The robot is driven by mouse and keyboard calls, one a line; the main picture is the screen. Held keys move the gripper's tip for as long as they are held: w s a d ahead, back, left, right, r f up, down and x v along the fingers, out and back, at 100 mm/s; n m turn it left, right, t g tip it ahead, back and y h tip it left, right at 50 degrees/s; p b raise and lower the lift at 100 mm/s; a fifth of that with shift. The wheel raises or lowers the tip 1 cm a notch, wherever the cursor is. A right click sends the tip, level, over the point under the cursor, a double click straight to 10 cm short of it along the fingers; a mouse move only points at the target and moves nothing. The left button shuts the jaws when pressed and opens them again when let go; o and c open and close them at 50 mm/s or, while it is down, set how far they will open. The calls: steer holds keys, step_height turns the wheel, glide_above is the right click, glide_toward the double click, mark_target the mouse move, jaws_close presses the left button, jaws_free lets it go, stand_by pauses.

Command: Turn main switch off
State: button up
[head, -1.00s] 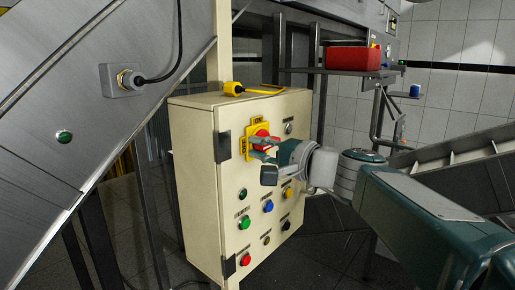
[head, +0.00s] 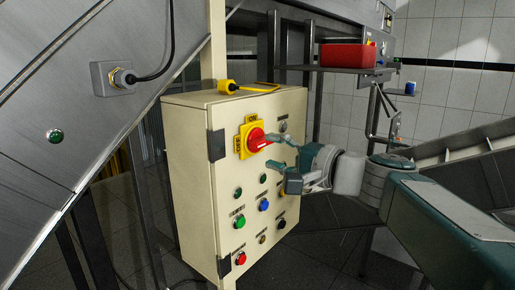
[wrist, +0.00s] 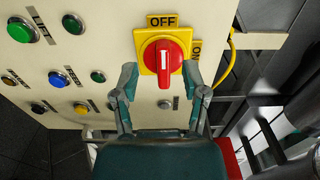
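The main switch is a red rotary knob (head: 257,140) on a yellow plate (head: 242,146), high on the cream control box's front. In the wrist view, the knob (wrist: 162,64) has its white mark in line with the OFF label (wrist: 162,21); the ON label (wrist: 195,50) is to the right. My gripper (head: 275,151) is open and empty, just to the right of the knob in the head view. In the wrist view, its two fingertips (wrist: 160,76) are apart, either side of the knob's lower part. The head view shows a gap between fingers and knob.
The cream control box (head: 190,175) carries several coloured buttons below the switch, including a green button (head: 239,221) and a blue button (head: 263,205). A yellow cable plug (head: 228,87) lies on top. A red box (head: 347,55) stands on a shelf behind.

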steer(key=v, duration=0.7)
steer(key=shift+s, duration=0.15)
steer(key=shift+f, duration=0.1)
steer(key=s+a+f+n+g+h, duration=0.25)
steer(key=s+f, duration=0.25)
steer(key=f, duration=0.4)
steer(key=s+d+f+n+g+h, duration=0.1)
steer(key=s+d+f+n+h, duration=0.1)
steer(key=s+d+f+h, duration=0.3)
steer(key=s+d+f+n+g+h, duration=0.2)
steer(key=s+f+h, duration=0.4)
steer(key=f, duration=0.5)
steer(key=d+n, duration=0.1)
steer(key=d, duration=0.1)
steer(key=shift+s+d+f+h, duration=0.25)
steer(key=shift+d+h, duration=0.1)
steer(key=shift+d, duration=0.05)
steer(key=shift+o, duration=0.3)
